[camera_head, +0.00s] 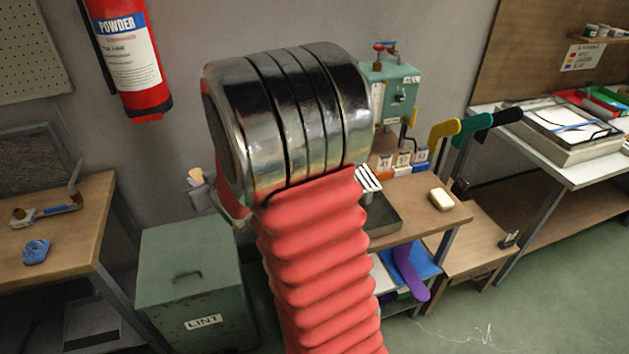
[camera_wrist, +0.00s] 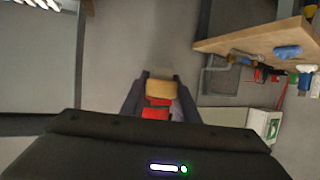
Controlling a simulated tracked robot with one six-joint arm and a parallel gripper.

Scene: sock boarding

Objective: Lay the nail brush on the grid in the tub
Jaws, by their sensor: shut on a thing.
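In the wrist view my gripper (camera_wrist: 159,80) is shut on a small tan block, which looks like the nail brush (camera_wrist: 161,89). Red shows beside the block between the fingers; I cannot tell whether it belongs to it. The brush is held in the air over grey floor. A dark shallow tray (camera_head: 385,222), perhaps the tub, sits on the middle bench, partly behind my arm. White bars (camera_head: 368,179) show at its back edge; I cannot tell whether they are the grid.
A pale soap-like block (camera_head: 440,199) lies on the middle bench (camera_head: 415,206). A green lint bin (camera_head: 190,270) stands left of my arm. The left bench (camera_head: 75,225) holds a blue clump (camera_head: 36,252).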

